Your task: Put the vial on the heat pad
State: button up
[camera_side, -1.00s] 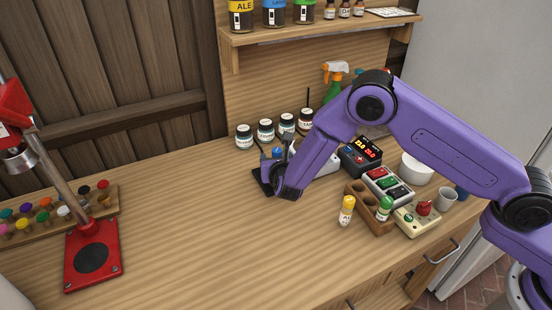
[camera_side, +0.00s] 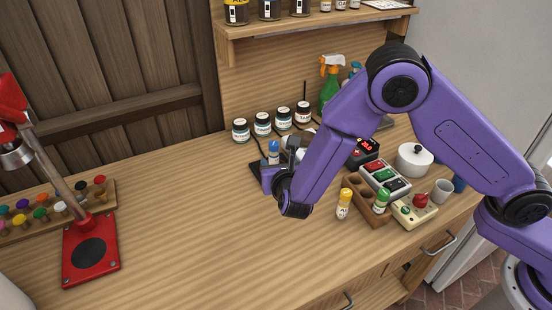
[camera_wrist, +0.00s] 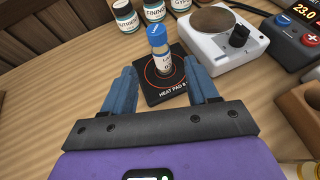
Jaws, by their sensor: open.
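The vial (camera_wrist: 159,52), clear with a white label and a blue cap, stands upright on the black heat pad (camera_wrist: 151,97) with its orange ring in the wrist view. In the side view the vial (camera_side: 273,156) shows behind my gripper, and the pad (camera_side: 255,171) is partly hidden by it. My gripper (camera_wrist: 160,68) is open, its two blue fingers apart on either side and nearer the camera than the vial. The fingers do not appear to touch the vial.
A white stirrer with a round plate (camera_wrist: 223,42) stands right of the pad. Small labelled jars (camera_side: 262,125) line the back. A wooden rack (camera_side: 372,213) with a green-capped vial (camera_side: 381,201) and a yellow-capped vial (camera_side: 344,204) are to the right.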

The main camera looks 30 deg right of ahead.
jog(key=shift+s+a+r, duration=0.15)
jog(key=shift+s+r, duration=0.1)
jog(key=shift+s, duration=0.4)
jog(key=s+d+r+m+g+h, duration=0.1)
jog(key=s+d+r+m+g, duration=0.25)
jog(key=s+d+m, duration=0.3)
jog(key=s+d+r+m+g, duration=0.3)
jog(key=s+d+r+m, duration=0.15)
jog(key=d, duration=0.35)
jog(key=s+d+r+m+g+y, duration=0.1)
jog(key=s+d+m+g+y, duration=0.1)
jog(key=s, duration=0.9)
jog(key=s+d+r+m+g+y, duration=0.1)
jog(key=s+d+m+g+y, duration=0.2)
jog(key=s, duration=0.8)
jog(key=d+m+g, duration=0.1)
jog(key=d+m, duration=0.1)
jog(key=m, duration=0.1)
jog(key=shift+r+m+y, duration=0.3)
jog(key=shift+m, duration=0.1)
